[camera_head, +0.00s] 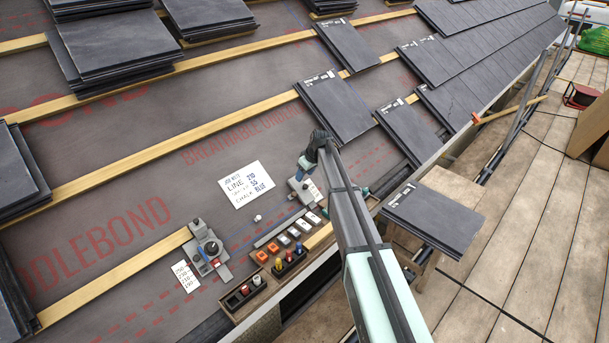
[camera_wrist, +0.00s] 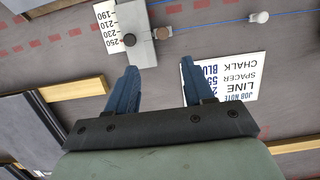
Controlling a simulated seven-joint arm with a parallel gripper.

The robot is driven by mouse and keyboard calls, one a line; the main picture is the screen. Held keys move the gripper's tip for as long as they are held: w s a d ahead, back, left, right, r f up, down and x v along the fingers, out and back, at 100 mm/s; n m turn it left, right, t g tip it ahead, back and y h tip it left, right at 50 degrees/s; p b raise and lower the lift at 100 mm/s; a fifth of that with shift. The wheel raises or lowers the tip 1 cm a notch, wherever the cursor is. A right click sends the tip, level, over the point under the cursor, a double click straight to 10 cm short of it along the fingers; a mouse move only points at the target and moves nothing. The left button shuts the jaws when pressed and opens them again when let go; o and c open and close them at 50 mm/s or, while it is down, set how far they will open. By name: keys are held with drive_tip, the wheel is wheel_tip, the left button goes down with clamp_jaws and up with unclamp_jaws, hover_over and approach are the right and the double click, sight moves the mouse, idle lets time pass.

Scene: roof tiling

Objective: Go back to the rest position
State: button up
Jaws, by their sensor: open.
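My gripper (camera_head: 305,164) is over the roof underlay at the lower middle in the head view, at the end of my arm. Its blue fingers are partly hidden there. In the wrist view my gripper (camera_wrist: 160,68) is open, with a clear gap and nothing between the fingers. Below it are a grey block with a dark knob (camera_wrist: 132,35) and a white job note (camera_wrist: 230,82). The job note (camera_head: 247,183) also lies left of my gripper in the head view. No rest position is marked in either view.
A wooden parts tray (camera_head: 232,298) with small coloured pieces lies near the eave. A grey tool block (camera_head: 303,188) is close to my gripper. A loose slate (camera_head: 432,217) lies on a stand at right. Slate stacks (camera_head: 110,45) stand upper left; scaffold planks (camera_head: 540,200) are at right.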

idle(0.3)
drive_tip(key=s+d+f+m+g+h, duration=0.1)
drive_tip(key=s+d+f+m+g, duration=0.2)
drive_tip(key=s+f, duration=0.7)
drive_tip(key=s+d+f+m+h, duration=0.15)
drive_tip(key=s+d+f, duration=0.35)
drive_tip(key=s, duration=1.1)
drive_tip(key=s+d+f+m+g+h, duration=0.1)
drive_tip(key=s+d+f+m+g, duration=0.2)
drive_tip(key=s+f, duration=0.75)
drive_tip(key=s+d+f+g, duration=0.1)
drive_tip(key=s+d+f, duration=0.1)
drive_tip(key=s, duration=0.9)
drive_tip(key=s+d+f+m+g, duration=0.1)
drive_tip(key=s+f, duration=0.2)
drive_tip(key=s, duration=0.9)
drive_tip(key=s+d+f+g, duration=0.2)
drive_tip(key=s, duration=1)
drive_tip(key=shift+s+d+f, duration=0.2)
drive_tip(key=shift+s+d, duration=0.05)
drive_tip(key=shift+d, duration=0.05)
drive_tip(key=shift+m, duration=0.25)
drive_tip(key=shift+c, duration=0.5)
